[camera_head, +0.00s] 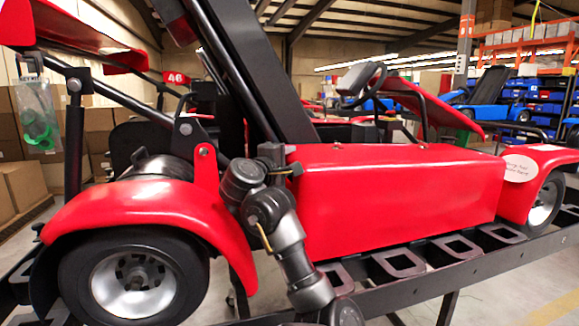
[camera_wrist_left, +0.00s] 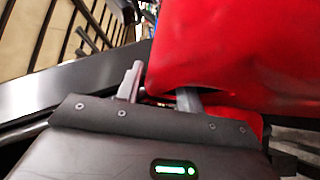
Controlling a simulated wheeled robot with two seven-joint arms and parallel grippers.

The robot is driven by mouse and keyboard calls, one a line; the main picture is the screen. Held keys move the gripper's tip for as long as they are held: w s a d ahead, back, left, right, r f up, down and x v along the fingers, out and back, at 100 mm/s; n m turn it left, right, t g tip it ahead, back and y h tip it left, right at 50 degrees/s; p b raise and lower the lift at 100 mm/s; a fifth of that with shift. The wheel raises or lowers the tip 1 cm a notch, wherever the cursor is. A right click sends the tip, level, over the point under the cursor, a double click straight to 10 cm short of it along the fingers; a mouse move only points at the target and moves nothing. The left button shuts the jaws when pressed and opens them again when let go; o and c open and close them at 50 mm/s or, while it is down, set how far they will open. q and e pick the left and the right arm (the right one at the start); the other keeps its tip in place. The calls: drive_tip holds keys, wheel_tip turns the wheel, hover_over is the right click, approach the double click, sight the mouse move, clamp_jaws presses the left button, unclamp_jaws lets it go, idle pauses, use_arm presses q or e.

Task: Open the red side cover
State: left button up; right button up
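The red side cover (camera_head: 400,195) is a long box-like panel along the kart's side, seated in place between the wheels. My left gripper (camera_head: 292,160) is at its upper left corner, with the arm rising from below. In the left wrist view, the gripper (camera_wrist_left: 160,92) has its two fingers apart. One finger lies just outside the edge of the red cover (camera_wrist_left: 225,50). The other finger's tip is hidden behind the cover. I cannot tell whether either finger touches it. My right gripper is not in view.
The red front fender and wheel (camera_head: 135,275) stand left of the cover. A black stand rail (camera_head: 450,275) with square openings runs under the kart. Cardboard boxes (camera_head: 22,190) are at the left. A blue kart (camera_head: 490,95) and shelves are behind. The floor at lower right is clear.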

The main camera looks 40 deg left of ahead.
use_arm(q)
drive_tip(key=shift+w+a, duration=0.1)
drive_tip(key=shift+w, duration=0.35)
clamp_jaws()
drive_tip(key=shift+f, duration=0.15)
